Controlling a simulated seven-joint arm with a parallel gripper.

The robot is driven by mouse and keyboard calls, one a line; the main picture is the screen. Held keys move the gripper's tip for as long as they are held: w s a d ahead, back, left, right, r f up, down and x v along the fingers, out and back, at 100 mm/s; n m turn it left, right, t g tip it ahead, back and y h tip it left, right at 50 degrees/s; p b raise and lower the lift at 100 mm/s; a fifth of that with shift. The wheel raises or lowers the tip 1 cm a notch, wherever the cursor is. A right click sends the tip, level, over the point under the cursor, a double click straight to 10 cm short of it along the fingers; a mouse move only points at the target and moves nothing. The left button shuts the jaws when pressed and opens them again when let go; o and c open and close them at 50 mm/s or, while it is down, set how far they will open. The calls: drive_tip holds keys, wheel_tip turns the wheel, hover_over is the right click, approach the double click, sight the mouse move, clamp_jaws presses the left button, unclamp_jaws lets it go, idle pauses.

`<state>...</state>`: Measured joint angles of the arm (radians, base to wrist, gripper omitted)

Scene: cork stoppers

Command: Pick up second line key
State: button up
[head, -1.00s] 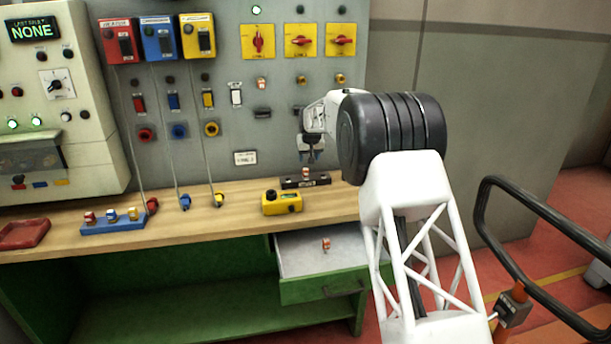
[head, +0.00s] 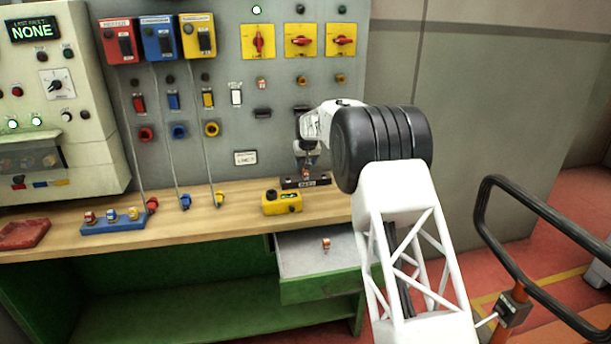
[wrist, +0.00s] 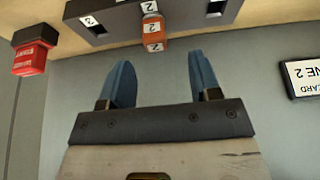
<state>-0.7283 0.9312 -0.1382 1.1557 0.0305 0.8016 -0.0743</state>
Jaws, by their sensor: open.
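An orange key with white "2" labels (wrist: 153,33) stands in a slot of a dark key holder (wrist: 215,20) in the wrist view. In the head view the key (head: 306,174) stands in the dark holder (head: 318,183) on the bench, partly hidden by my gripper (head: 305,160). In the wrist view my gripper (wrist: 160,65) is open, with blue fingers on either side of the key's line and their tips just short of it. Nothing is between the fingers. A similar orange-and-white key (head: 326,244) lies in the open drawer (head: 300,262).
A yellow box (head: 282,203) sits left of the holder. A blue rack (head: 112,225) with several keys and a red tray (head: 22,234) are farther left. The panel wall stands behind.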

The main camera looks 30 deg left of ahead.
drive_tip(key=shift+f, duration=0.1)
idle(0.3)
drive_tip(key=shift+w+x, duration=0.2)
drive_tip(key=shift+x, duration=1.4)
drive_tip(key=shift+w+f, duration=0.25)
drive_tip(key=shift+f, duration=0.6)
drive_tip(key=c, duration=1)
drive_tip(key=shift+r, duration=0.2)
drive_tip(key=shift+a+r, duration=0.1)
drive_tip(key=shift+r, duration=1.6)
drive_tip(key=shift+s+d+f, duration=0.1)
drive_tip(key=shift+s+d, duration=0.25)
drive_tip(key=s+d+r, duration=0.1)
drive_tip(key=s+d, duration=0.9)
drive_tip(key=s, duration=0.1)
drive_tip(key=shift+r, duration=0.2)
